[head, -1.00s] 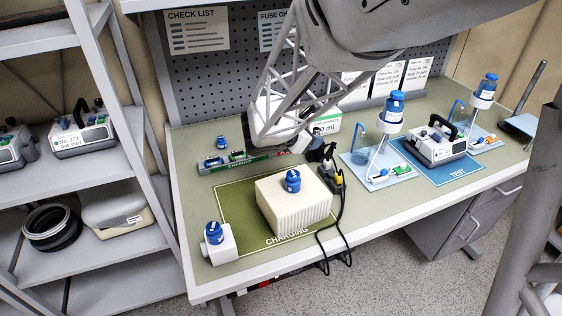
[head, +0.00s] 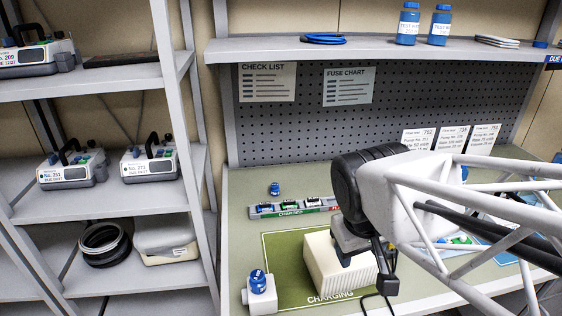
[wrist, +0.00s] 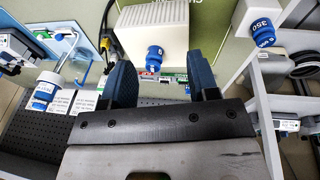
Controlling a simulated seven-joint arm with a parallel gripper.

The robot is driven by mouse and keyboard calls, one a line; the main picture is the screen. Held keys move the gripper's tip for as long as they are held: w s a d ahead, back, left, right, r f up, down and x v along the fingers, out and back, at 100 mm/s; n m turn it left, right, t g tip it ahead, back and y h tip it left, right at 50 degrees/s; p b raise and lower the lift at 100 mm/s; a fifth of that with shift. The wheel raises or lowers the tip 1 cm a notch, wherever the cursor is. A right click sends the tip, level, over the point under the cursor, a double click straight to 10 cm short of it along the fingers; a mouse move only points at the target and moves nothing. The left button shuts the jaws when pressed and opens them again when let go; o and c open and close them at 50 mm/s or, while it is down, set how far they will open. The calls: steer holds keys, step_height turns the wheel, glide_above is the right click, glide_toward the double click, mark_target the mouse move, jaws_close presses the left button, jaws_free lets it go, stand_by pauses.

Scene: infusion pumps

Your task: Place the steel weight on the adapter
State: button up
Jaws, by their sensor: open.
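My gripper (wrist: 163,76) is open, its two dark blue fingers apart. In the head view my gripper (head: 346,256) is low over the cream ribbed box (head: 322,268), which stands on the green charging mat (head: 285,292). In the wrist view a blue capped piece (wrist: 153,58) shows by the ribbed box (wrist: 180,22), in the gap between the fingers and apart from them. My gripper hides this piece in the head view. A blue capped piece (head: 258,281) sits on a small white block (head: 262,300) at the left. I cannot clearly identify a steel weight or an adapter.
A charger strip (head: 290,208) and a small blue item (head: 275,188) lie behind the mat. The metal shelving (head: 185,150) stands left of the bench. An upper shelf (head: 300,50) runs over the bench.

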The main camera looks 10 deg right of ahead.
steer(key=shift+s+a+r+m+y, duration=0.2)
steer(key=shift+s+a+m+y, duration=0.15)
steer(key=shift+s+a, duration=0.15)
steer(key=shift+s+a+r+m+y, duration=0.2)
steer(key=shift+s+a+m+y, duration=0.15)
steer(key=shift+a, duration=0.15)
stand_by(0.8)
